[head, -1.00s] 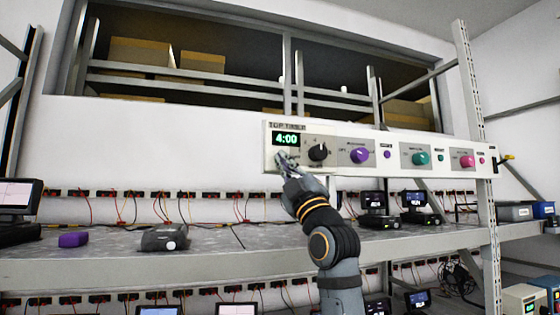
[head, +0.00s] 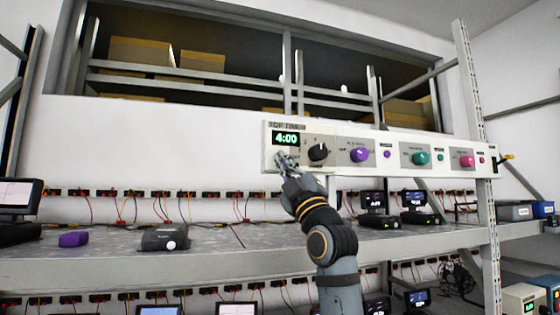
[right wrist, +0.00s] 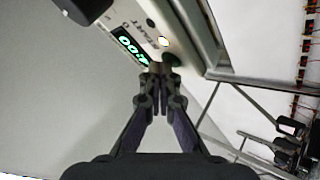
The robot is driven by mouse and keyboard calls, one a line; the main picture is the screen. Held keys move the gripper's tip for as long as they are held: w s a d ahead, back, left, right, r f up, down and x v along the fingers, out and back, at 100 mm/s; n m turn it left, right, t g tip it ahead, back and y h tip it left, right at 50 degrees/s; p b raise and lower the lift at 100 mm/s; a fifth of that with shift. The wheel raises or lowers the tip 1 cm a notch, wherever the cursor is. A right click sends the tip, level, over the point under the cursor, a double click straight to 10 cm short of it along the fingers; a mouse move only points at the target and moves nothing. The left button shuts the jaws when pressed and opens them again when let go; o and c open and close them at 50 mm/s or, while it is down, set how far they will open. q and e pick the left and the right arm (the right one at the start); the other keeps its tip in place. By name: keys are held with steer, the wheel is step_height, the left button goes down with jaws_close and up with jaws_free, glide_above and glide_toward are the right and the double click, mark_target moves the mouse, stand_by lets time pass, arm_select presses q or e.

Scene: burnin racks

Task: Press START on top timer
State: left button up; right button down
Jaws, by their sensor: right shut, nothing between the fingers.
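The top timer (head: 286,138) is the left part of a long cream panel, with a green display reading 4:00 and a black knob (head: 318,152). The display also shows in the right wrist view (right wrist: 130,47), beside the word START and a small bright spot. A dark green button (right wrist: 172,60) lies just beyond the fingertips there, partly hidden by them. My right gripper (head: 283,160) is shut and empty at the timer's lower left, below the display. It also shows in the right wrist view (right wrist: 160,75). I cannot tell whether the tips touch the button. My left gripper is not in view.
Purple (head: 359,155), teal (head: 420,159) and pink (head: 466,160) knobs sit further right on the panel. Below is a grey shelf (head: 210,262) with a purple block (head: 73,239), a dark grey device (head: 165,238) and small screens. A metal upright (head: 487,235) stands at the right.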

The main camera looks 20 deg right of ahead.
steer(key=shift+s+f+b, duration=0.1)
steer(key=shift+s+b, duration=0.25)
steer(key=shift+s, duration=0.3)
steer(key=shift+s, duration=0.1)
steer(key=s+b, duration=0.2)
steer(key=s, duration=0.2)
steer(key=shift+s+d, duration=0.1)
steer(key=shift+s, duration=0.3)
stand_by(0.4)
